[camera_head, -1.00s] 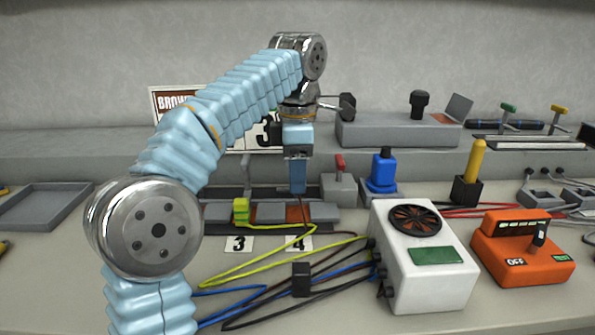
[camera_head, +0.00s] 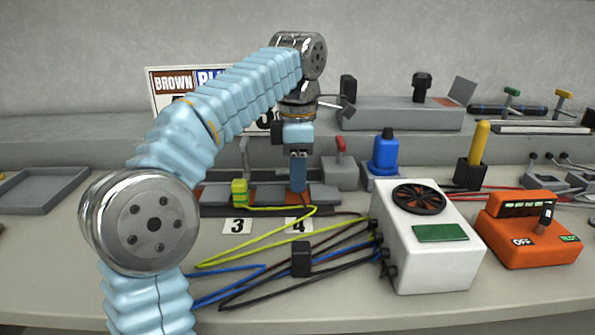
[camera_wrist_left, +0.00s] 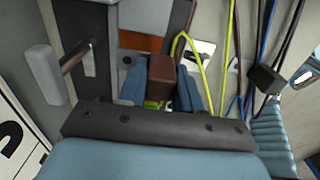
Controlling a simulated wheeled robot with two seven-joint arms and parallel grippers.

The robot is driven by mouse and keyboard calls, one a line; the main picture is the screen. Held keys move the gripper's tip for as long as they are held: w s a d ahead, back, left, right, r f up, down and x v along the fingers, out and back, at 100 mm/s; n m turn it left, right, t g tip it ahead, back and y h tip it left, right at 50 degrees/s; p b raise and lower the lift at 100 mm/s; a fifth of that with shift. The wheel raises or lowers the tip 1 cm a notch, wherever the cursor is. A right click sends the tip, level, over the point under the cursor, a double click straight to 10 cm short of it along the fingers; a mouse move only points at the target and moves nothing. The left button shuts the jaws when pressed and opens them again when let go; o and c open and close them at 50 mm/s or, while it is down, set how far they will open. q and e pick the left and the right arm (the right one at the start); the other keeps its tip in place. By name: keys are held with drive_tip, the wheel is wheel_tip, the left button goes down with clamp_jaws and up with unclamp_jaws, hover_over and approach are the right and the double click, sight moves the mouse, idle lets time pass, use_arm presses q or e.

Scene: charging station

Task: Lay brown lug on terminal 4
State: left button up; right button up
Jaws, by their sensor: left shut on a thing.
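My left gripper (camera_head: 298,188) points down over the terminal strip (camera_head: 267,193), behind the number 4 label (camera_head: 298,226). Its blue fingers are shut on the brown lug (camera_wrist_left: 162,75), a brown block between them in the left wrist view. In the head view the fingers hide the lug, and terminal 4's seat cannot be made out. I cannot tell whether the lug touches the strip. A yellow-green lug (camera_head: 240,192) sits on the strip behind the number 3 label (camera_head: 237,226). My right gripper is out of view.
A white box with a fan (camera_head: 430,245) stands right of the strip, with yellow, blue, brown and black wires running from it through a black block (camera_head: 301,259). A red-handled clamp (camera_head: 340,160) and a blue-capped object (camera_head: 384,155) stand close right of the gripper.

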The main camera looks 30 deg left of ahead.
use_arm(q)
drive_tip(key=shift+p, duration=0.65)
idle(0.9)
drive_tip(key=shift+f+b, duration=1.15)
drive_tip(key=shift+f, duration=0.5)
drive_tip(key=o, duration=1.1)
drive_tip(key=shift+r, duration=0.2)
wheel_tip(320, 180, up, 12)
drive_tip(key=p, duration=0.5)
drive_tip(key=shift+f, duration=0.2)
